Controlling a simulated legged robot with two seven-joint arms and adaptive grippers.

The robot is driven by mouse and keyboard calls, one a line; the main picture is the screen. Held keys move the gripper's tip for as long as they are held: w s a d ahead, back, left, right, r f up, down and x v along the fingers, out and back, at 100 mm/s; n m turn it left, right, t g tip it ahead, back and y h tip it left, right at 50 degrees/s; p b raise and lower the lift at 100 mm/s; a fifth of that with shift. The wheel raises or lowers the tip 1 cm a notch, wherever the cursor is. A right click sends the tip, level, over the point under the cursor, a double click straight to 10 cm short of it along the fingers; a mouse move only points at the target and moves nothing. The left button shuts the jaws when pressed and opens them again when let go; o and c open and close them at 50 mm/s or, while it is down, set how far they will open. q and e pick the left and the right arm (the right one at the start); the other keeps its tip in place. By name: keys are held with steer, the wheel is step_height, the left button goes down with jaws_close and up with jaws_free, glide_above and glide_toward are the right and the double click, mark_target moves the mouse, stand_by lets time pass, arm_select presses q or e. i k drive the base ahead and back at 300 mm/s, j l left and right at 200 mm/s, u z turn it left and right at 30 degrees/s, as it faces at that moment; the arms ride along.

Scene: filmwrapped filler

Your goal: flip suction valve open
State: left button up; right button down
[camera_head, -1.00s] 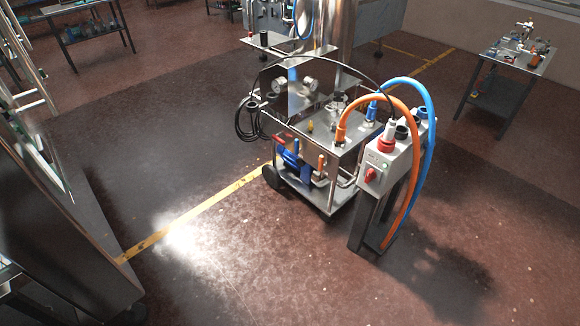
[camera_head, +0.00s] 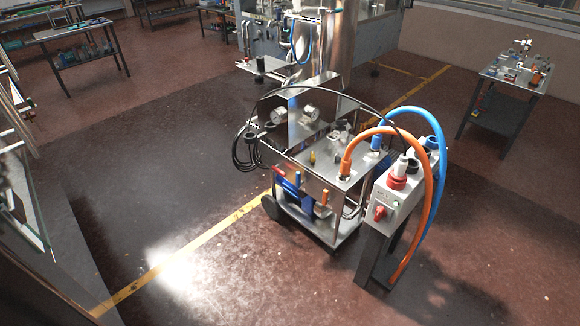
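A steel wheeled pump cart (camera_head: 312,160) stands in the middle of the view. A blue pump (camera_head: 290,184) sits on its lower shelf. Two orange-red valve handles show at its front: a left one (camera_head: 279,171) beside the pump and a right one (camera_head: 324,197), which looks upright. I cannot tell which of them is the suction valve, nor whether either is open. An orange hose (camera_head: 373,133) and a blue hose (camera_head: 409,111) rise from the cart top. Neither of my grippers is in view.
A grey control post (camera_head: 388,202) with a red switch (camera_head: 380,213) stands close to the cart's right front. A black cable (camera_head: 243,150) hangs at its left. A small table (camera_head: 502,97) stands far right. The floor before the cart is clear along a yellow line (camera_head: 200,242).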

mark_target(298, 182)
steer(key=i+j+z, duration=0.2)
steer(key=i+j, duration=0.7)
steer(key=i+j+z, duration=0.15)
steer(key=i+j, duration=0.75)
steer(key=j, duration=0.15)
steer(key=i+j, duration=0.1)
steer(key=j, duration=0.35)
steer(key=i+j, duration=0.15)
steer(key=j, duration=0.3)
steer(key=z, duration=0.05)
